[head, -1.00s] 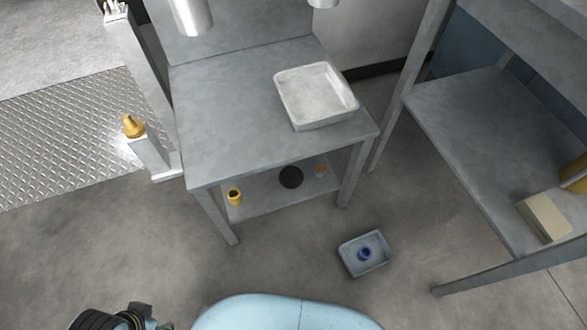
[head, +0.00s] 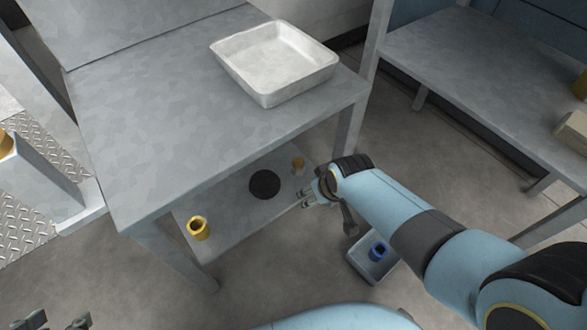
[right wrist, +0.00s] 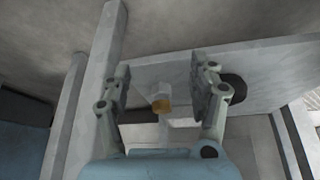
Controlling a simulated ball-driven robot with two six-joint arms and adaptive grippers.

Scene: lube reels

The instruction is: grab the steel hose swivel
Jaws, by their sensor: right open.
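A small piece with a pale grey body and a brass-coloured end, which looks like the steel hose swivel (head: 298,163), is on the lower shelf under the grey table. In the right wrist view the swivel (right wrist: 160,98) appears between my two finger pads, farther off and touching neither. My right gripper (head: 306,197) is open and empty at the shelf's front edge, just short of the swivel. It also shows in the right wrist view (right wrist: 160,88). My left gripper (head: 58,321) is cut off at the bottom left, with only dark finger parts showing.
A black disc (head: 265,184) and a yellow cup (head: 199,228) share the lower shelf (head: 240,213). The tabletop (head: 150,120) above holds a pale tray (head: 270,95). A table leg (head: 352,130) stands right of the swivel. A floor bin (head: 362,266) holds a blue ring (head: 378,251).

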